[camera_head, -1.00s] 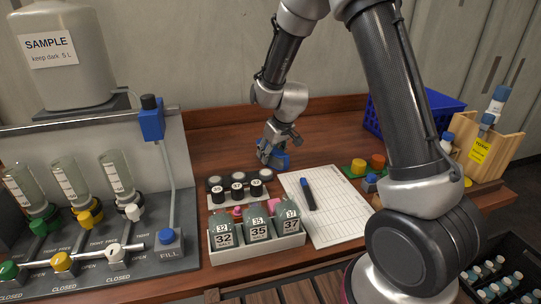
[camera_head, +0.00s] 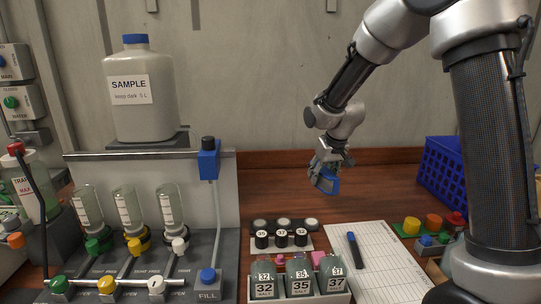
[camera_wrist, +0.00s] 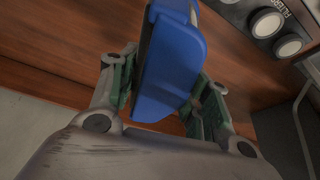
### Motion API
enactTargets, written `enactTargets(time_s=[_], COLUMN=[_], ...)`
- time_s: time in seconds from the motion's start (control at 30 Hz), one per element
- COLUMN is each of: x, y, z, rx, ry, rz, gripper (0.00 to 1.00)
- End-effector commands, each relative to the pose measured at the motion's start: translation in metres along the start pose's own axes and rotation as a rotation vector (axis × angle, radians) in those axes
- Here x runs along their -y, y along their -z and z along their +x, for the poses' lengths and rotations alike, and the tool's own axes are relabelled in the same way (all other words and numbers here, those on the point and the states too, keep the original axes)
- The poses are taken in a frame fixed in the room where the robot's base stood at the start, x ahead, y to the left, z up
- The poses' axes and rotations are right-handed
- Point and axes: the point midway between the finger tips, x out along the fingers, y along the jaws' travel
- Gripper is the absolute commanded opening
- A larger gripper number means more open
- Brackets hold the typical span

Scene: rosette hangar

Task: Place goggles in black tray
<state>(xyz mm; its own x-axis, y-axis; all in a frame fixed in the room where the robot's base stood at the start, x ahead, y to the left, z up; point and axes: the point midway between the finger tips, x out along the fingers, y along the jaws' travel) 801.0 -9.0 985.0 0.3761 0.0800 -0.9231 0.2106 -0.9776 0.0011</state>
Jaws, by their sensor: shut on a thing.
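The blue goggles (camera_head: 326,182) hang in my gripper (camera_head: 327,167), above the wooden bench behind the row of black-capped vials. In the wrist view the goggles (camera_wrist: 172,62) show as a blue, curved body between the two green-padded fingers of my gripper (camera_wrist: 163,88), which is shut on them. Their far side is cut off by the top of that view. I see no black tray in the current views.
A white rack (camera_head: 301,299) of numbered bottles and a clipboard sheet with a marker (camera_head: 354,250) lie in front. A blue basket (camera_head: 450,175) stands at right. The filling station (camera_head: 130,230) is at left. Bench behind the vials is clear.

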Motion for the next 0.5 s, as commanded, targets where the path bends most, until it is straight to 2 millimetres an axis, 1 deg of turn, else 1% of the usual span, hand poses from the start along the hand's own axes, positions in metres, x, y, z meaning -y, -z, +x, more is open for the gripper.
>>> enactTargets(time_s=[0.13,0.2,0.3,0.4,0.5], x=[-0.021,-0.033,-0.048,-0.057,-0.067], y=[-0.02,-0.034,-0.053,-0.064,-0.064], z=[0.007,0.01,0.012,0.014,0.023], rx=[0.006,0.006,0.004,0.003,0.003], ry=[-0.055,-0.074,-0.079,-0.079,-0.093], rz=[0.129,0.173,0.192,0.187,0.197], gripper=[0.19,0.19,0.19,0.19,0.19])
